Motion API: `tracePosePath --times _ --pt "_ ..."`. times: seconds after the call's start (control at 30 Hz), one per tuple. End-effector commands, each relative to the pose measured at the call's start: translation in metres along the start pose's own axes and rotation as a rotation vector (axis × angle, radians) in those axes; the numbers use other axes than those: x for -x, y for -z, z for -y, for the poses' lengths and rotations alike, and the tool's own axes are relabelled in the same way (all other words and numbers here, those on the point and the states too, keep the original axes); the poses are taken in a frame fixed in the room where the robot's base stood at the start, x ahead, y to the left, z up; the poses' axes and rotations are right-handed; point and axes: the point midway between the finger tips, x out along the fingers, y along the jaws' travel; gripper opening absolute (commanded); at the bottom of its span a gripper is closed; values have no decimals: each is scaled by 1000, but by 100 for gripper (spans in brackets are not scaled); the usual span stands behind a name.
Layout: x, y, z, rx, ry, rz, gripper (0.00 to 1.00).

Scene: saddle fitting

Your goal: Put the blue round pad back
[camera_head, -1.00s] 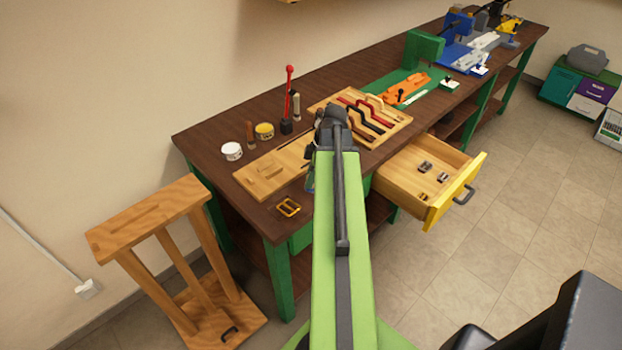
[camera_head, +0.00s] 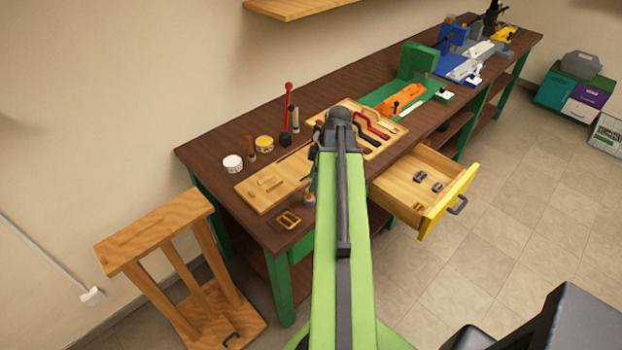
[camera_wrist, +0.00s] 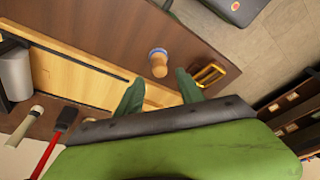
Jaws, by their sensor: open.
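The blue round pad (camera_head: 309,198) is small, with a wooden handle and a blue band. It is on the brown bench near the front edge, just left of my arm. In the wrist view the pad (camera_wrist: 158,63) shows its tan handle toward me and its blue end away. My gripper (camera_wrist: 158,88) is open, its two green fingers apart and empty. The pad lies just beyond the fingertips, in line with the gap between them. In the head view my arm hides most of the gripper.
A yellow buckle (camera_head: 289,219) lies close to the pad at the bench corner. A wooden board (camera_head: 262,190) lies behind it. An open drawer (camera_head: 408,193) with several buckles juts out on the right. A red-handled tool (camera_head: 287,108) stands at the back, near a yellow tin (camera_head: 264,143).

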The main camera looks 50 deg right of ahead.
Motion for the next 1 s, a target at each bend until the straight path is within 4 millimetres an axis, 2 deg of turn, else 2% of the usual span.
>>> tracePosePath --times 0.03,0.2,0.33,0.67,0.77,0.87,0.9,0.97,1.0 --pt "26 4 0 0 0 0 44" --pt "57 2 0 0 0 0 44" --pt "64 1 0 0 1 0 44" --pt "59 5 1 -3 3 2 44" --pt "49 39 9 -45 19 23 44" --pt "27 108 32 -146 39 72 44" --pt "17 140 46 -199 42 98 44" --pt "3 186 72 -281 38 137 44" --pt "-6 214 90 -337 30 162 44"
